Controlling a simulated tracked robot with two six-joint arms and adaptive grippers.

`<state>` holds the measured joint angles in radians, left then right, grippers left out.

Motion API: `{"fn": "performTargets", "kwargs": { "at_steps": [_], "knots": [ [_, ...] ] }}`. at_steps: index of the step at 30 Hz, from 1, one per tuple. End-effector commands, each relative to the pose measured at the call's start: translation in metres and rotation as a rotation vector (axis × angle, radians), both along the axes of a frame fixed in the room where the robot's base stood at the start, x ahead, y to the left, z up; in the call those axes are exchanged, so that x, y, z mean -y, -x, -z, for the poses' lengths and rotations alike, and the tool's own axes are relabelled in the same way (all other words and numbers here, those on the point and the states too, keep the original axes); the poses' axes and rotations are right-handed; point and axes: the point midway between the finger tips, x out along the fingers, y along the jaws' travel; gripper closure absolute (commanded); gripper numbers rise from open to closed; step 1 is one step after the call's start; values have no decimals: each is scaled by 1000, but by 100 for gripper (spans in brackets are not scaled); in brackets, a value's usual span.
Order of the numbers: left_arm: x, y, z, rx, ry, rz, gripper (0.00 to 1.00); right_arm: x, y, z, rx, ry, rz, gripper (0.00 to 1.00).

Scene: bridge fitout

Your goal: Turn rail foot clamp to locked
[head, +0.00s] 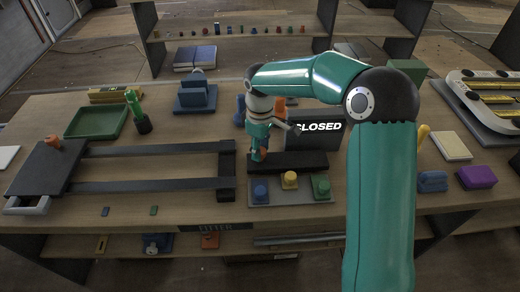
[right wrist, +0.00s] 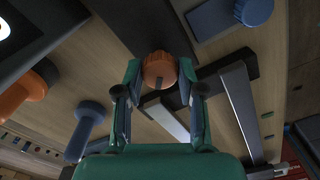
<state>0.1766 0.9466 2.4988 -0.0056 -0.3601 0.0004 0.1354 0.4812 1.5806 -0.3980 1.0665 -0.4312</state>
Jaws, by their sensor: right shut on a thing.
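My right gripper (head: 260,148) reaches down over the middle of the table. In the right wrist view, its two fingers (right wrist: 160,85) are shut on an orange ribbed knob (right wrist: 160,68) with a dark mark on its face. In the head view the knob (head: 263,154) is mostly hidden by the gripper, beside the dark bar at the right end of the rail frame (head: 150,185). Another orange knob (head: 53,143) sits on the dark plate at the frame's left end. No label of the knob's positions is readable. My left gripper is not in view.
A grey panel with blue, yellow and green knobs (head: 290,181) lies in front of the gripper. A dark sign reading CLOSED (head: 318,128) stands behind it. A green tray (head: 96,121) and a green-handled tool (head: 136,108) are at left. Blue (head: 432,181) and purple (head: 477,176) blocks are at right.

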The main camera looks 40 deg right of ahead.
Motion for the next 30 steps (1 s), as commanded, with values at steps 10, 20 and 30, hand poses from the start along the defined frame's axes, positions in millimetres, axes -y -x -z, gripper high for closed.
{"fn": "performTargets", "kwargs": {
  "at_steps": [10,20,30],
  "knots": [
    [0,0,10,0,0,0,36,0,-1,0,6,1,331,96],
    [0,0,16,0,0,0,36,0,-1,-1,5,1,623,96],
    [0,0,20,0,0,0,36,0,-1,-2,7,-1,810,96]
  ]
}}
